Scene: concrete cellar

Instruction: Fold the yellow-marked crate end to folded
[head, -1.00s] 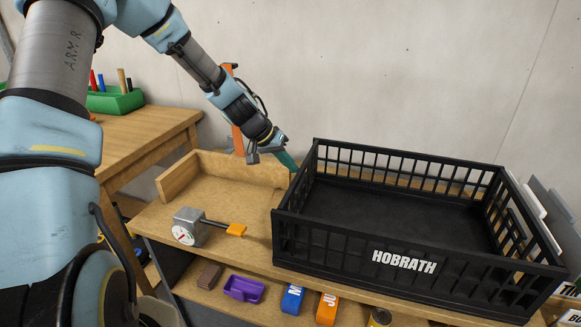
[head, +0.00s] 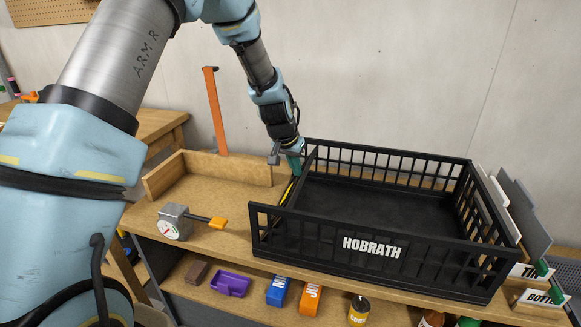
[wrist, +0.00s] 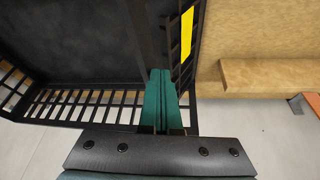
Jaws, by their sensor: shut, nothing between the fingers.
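The black crate (head: 371,246), lettered HOBRATH, stands on the bench. Its left end (head: 304,172) carries a yellow mark (head: 287,191) and appears tilted inward, its top edge leaning over the crate floor. The mark also shows in the wrist view (wrist: 187,32), near the right side of the crate. The other three walls look upright. My gripper (head: 295,168) is shut and empty, at the back of the left end, pointing down. In the wrist view its green fingers (wrist: 160,78) are together beside the end panel; whether they touch it I cannot tell.
A low wooden ledge (head: 217,170) and an orange upright (head: 215,112) stand left of the crate. A grey gauge box with an orange-tipped lever (head: 175,222) sits in front. Grey and white panels (head: 522,220) stand close on the right. Small items lie on the shelf below.

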